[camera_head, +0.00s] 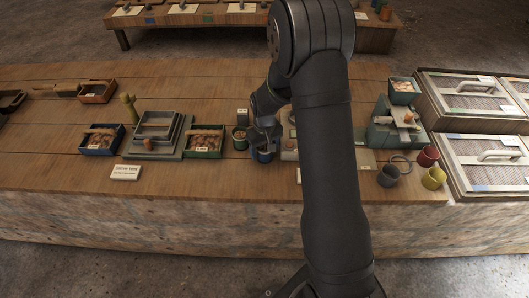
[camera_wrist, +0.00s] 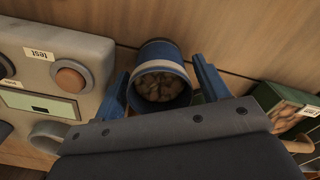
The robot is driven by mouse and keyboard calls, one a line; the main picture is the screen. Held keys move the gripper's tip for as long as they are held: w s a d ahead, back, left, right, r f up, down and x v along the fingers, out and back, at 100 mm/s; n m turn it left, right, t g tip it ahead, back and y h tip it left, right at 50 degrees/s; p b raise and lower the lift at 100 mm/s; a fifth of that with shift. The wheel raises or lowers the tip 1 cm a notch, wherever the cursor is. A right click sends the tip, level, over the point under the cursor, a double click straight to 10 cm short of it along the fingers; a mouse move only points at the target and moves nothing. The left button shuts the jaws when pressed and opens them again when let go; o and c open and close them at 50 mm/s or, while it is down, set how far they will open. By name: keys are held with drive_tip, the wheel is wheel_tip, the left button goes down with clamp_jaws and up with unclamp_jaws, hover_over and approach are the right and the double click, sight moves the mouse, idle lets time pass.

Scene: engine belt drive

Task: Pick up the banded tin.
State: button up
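The banded tin (camera_wrist: 158,52) is a blue round tin with a pale band, filled with brown lumps. In the wrist view it is at the upper middle, its open mouth facing the camera. My gripper (camera_wrist: 161,68) is open, with one blue finger on the left of the tin and one on the right. Narrow gaps seem to show beside the tin; I cannot tell whether either finger touches it. In the head view the blue tin (camera_head: 263,156) shows low on the bench, just under my gripper (camera_head: 262,146), which partly hides it.
A grey test box (camera_wrist: 62,62) with an orange button stands close on the left in the wrist view, and a green box (camera_wrist: 288,108) on the right. Bare wood lies in front.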

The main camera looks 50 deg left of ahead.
drive_tip(key=c, duration=1)
drive_tip(key=shift+r, duration=0.45)
drive_tip(key=r, duration=0.3)
drive_tip(key=shift+w+d+r, duration=0.2)
drive_tip(key=shift+d+r, duration=0.05)
drive_tip(key=shift+r, duration=0.15)
drive_tip(key=w+d+r, duration=0.5)
drive_tip(key=d+r, duration=0.1)
drive_tip(key=d, duration=0.3)
drive_tip(key=w+a+r, duration=0.2)
drive_tip(key=w+a, duration=0.9)
drive_tip(key=w, duration=0.2)
drive_tip(key=shift+w, duration=0.35)
